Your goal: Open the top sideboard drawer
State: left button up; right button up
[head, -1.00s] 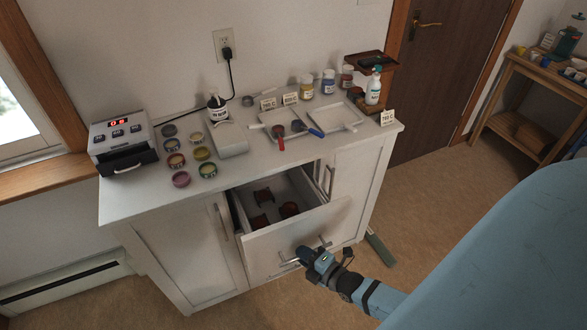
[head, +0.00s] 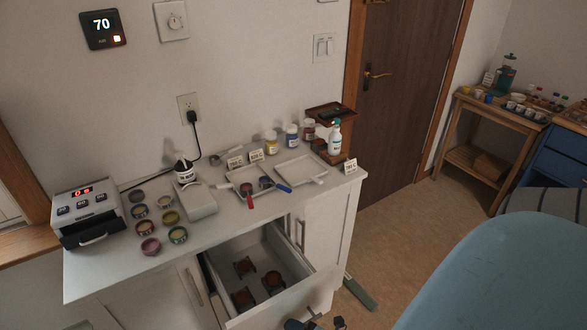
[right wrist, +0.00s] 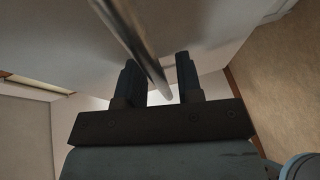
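The white sideboard (head: 110,272) stands against the wall. My right gripper (head: 306,320) is at the drawer front, at the bottom edge of the head view and mostly cut off. In the right wrist view the metal drawer handle (right wrist: 137,45) runs between the two fingers of my right gripper (right wrist: 158,78). The fingers stand apart, with gaps beside the bar. My left gripper is not in view.
The sideboard top carries a digital heater box (head: 88,213), several colored tins (head: 170,217), white trays (head: 300,170) and bottles (head: 334,138). A green object (head: 360,294) lies on the floor by the sideboard's right side. Open floor (head: 400,215) lies to the right.

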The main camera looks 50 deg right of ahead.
jog(key=v, duration=1.3)
jog(key=shift+s+r, duration=0.2)
jog(key=shift+s, duration=0.2)
jog(key=shift+w, duration=0.1)
